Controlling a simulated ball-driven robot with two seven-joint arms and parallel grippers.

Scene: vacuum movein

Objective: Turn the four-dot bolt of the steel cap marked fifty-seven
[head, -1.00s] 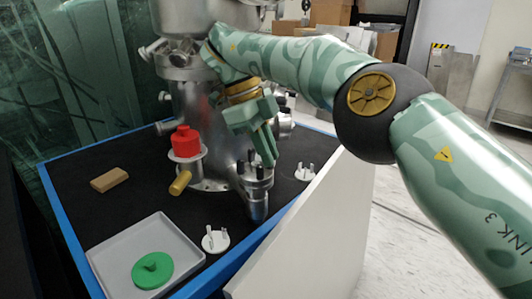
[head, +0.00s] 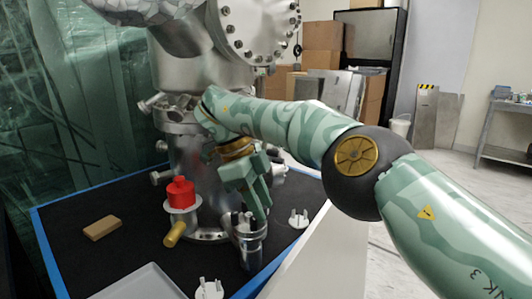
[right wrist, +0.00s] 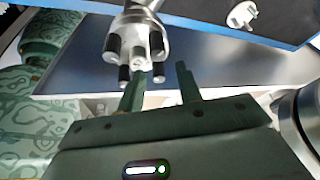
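The steel cap (head: 249,245) is a metal cylinder with several upright bolts, at the front of the steel vessel. In the right wrist view the cap (right wrist: 134,20) shows several dark bolts with pale ends. My right gripper (head: 259,214) is at the cap's bolts from above. In the right wrist view its two fingers (right wrist: 160,72) stand apart, with a dark bolt (right wrist: 158,72) appearing in line with the gap. I cannot tell whether a finger touches it. The number and dot marks are not readable. My left gripper is out of view.
A red knob (head: 180,192) and a yellow handle (head: 174,234) stand left of the cap. White pronged discs (head: 299,219) lie on the black, blue-edged table. A tan block (head: 102,228) and grey tray (head: 140,285) are at left. A white panel (head: 325,265) stands at right.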

